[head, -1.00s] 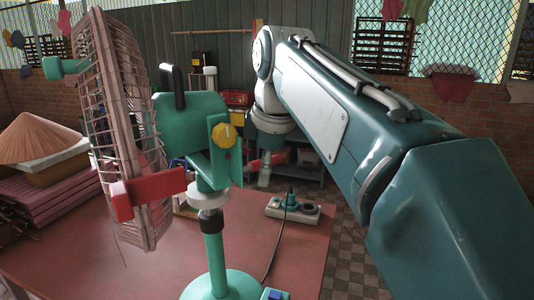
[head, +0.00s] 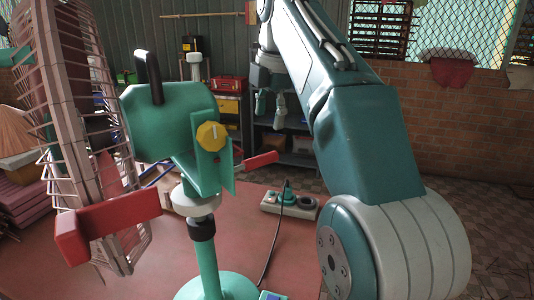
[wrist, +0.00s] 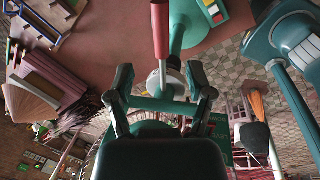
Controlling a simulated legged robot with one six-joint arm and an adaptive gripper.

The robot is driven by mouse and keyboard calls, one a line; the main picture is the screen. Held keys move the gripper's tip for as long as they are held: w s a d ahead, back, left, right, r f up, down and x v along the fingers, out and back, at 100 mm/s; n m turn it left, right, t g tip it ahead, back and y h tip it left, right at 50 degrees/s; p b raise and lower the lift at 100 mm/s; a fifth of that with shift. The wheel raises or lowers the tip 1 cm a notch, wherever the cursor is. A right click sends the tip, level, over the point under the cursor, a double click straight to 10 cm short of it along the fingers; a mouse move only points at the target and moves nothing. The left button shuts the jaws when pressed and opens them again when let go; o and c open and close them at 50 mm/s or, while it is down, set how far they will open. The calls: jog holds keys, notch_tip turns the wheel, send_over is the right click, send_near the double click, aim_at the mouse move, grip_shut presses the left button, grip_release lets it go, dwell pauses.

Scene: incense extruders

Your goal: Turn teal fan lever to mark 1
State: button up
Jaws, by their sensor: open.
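The teal fan (head: 165,125) stands on the red table, with a black handle on top and a yellow knob (head: 211,136) on its near face. A red bar (head: 261,159), possibly the lever, sticks out at its right side. In the wrist view a red rod (wrist: 161,30) points upward, beyond and between my fingertips. My gripper (head: 270,105) hangs behind and above the red bar, apart from it in the head view. In the wrist view my gripper (wrist: 160,76) is open and empty, over the fan's pale collar (wrist: 166,84). I cannot read any marks.
The fan's wire cage (head: 85,110) and a red block (head: 107,226) take up the left. A power strip (head: 290,203) with a plug and cable lies on the red table (head: 165,262). Shelves (head: 297,143) stand behind. The tiled floor at right is open.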

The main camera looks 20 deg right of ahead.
aim_at(265, 155)
jog(key=f, duration=0.3)
jog(key=w+f, duration=0.1)
jog(key=f, duration=0.5)
jog(key=shift+w+a, duration=0.1)
jog(key=shift+w, duration=0.2)
jog(key=shift+a+f, duration=0.3)
jog(key=shift+a, duration=0.05)
jog(key=shift+d, duration=0.2)
grip_shut()
